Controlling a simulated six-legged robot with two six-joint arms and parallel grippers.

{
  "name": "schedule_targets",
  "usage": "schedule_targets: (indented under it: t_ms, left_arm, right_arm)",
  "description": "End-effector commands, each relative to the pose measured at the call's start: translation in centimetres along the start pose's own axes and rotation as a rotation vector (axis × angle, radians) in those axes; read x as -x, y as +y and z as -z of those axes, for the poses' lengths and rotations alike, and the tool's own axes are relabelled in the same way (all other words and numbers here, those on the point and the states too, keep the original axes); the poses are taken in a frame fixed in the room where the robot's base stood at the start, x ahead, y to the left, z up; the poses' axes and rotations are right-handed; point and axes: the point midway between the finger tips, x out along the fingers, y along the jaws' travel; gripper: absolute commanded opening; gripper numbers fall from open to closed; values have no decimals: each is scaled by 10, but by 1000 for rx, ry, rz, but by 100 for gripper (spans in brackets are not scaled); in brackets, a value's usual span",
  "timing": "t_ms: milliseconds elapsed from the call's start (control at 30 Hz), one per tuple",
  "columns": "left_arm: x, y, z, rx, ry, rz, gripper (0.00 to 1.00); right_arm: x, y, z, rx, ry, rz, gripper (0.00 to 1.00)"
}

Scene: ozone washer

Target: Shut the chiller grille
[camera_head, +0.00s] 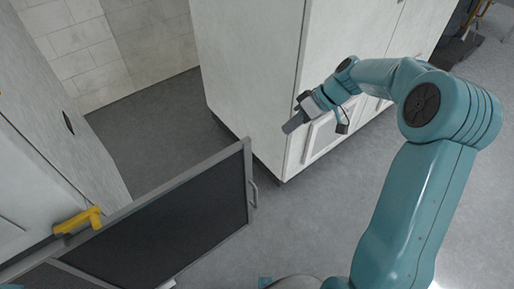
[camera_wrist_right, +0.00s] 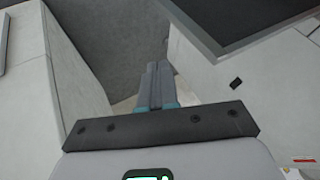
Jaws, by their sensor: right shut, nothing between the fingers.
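The chiller grille (camera_head: 185,222) is a dark panel in a grey frame, standing open at the lower left of the head view. A small grey handle (camera_head: 254,191) is on its right edge. Its dark panel and frame also seem to show at the top right of the right wrist view (camera_wrist_right: 250,22). My right gripper (camera_head: 291,125) is shut and empty, beyond and to the right of the grille's free edge, in front of the white cabinet. Its closed fingers show in the right wrist view (camera_wrist_right: 158,83). My left gripper is not in view.
A tall white cabinet (camera_head: 248,75) with doors stands behind my right gripper. White units (camera_head: 45,140) stand on the left, with a yellow handle-like part (camera_head: 80,220) near the grille. Grey floor (camera_head: 150,130) is clear between the left units and the cabinet.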

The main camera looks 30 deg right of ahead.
Motion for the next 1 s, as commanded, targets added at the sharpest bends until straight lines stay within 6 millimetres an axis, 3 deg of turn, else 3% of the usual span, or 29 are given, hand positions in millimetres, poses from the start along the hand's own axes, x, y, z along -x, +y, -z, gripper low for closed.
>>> schedule_targets:
  t_ms: [467, 700, 1000]
  left_arm:
    - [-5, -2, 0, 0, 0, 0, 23]
    - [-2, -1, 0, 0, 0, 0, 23]
    - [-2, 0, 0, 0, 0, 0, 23]
  right_arm:
    - [-97, -2, -4, -2, -6, 3, 0]
    - [-108, -31, 0, 2, -4, 2, 0]
    - [-112, -35, 1, 0, -3, 0, 0]
